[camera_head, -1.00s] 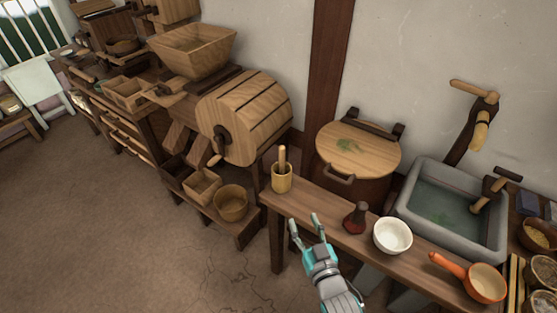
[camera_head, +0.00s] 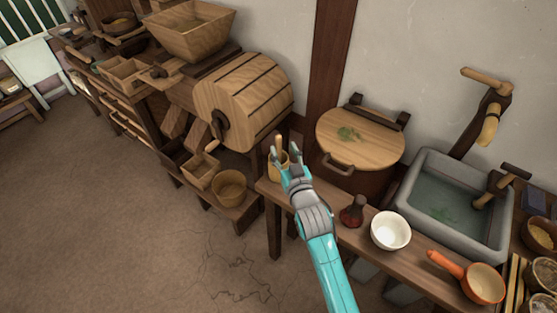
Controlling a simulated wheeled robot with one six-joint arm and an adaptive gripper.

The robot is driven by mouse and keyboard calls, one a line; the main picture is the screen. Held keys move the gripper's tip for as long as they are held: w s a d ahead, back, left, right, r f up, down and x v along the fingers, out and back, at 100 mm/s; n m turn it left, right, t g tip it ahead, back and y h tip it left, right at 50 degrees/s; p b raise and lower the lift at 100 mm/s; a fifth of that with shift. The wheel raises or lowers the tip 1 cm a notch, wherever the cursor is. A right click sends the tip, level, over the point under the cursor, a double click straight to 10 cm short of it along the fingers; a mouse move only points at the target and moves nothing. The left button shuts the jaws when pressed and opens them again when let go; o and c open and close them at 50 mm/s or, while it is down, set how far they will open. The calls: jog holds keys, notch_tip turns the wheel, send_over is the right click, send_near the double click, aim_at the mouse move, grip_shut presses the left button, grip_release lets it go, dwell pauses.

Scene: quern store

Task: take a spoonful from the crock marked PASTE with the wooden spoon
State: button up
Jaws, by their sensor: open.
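A small pale wooden cup (camera_head: 274,171) stands at the left end of the bench, with an upright wooden handle (camera_head: 278,142) rising from it. I cannot tell whether the handle is the wooden spoon or a pestle. My gripper (camera_head: 285,152) is open at this cup, its fingers partly covering the cup and close to the handle. I cannot tell whether they touch it. No mark reading PASTE is legible on any vessel, so I cannot pick out that crock.
Along the bench (camera_head: 355,238) stand a dark red bottle (camera_head: 352,212), a white bowl (camera_head: 390,230) and an orange handled pan (camera_head: 482,282). Behind are a lidded wooden tub (camera_head: 360,140) and a grey water basin (camera_head: 440,200). A wooden drum machine (camera_head: 240,105) stands left.

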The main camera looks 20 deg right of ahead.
aim_at(279, 144)
jog(key=shift+w+a+f, duration=0.1)
jog(key=shift+w+f, duration=0.05)
jog(key=shift+w, duration=2.45)
grip_shut()
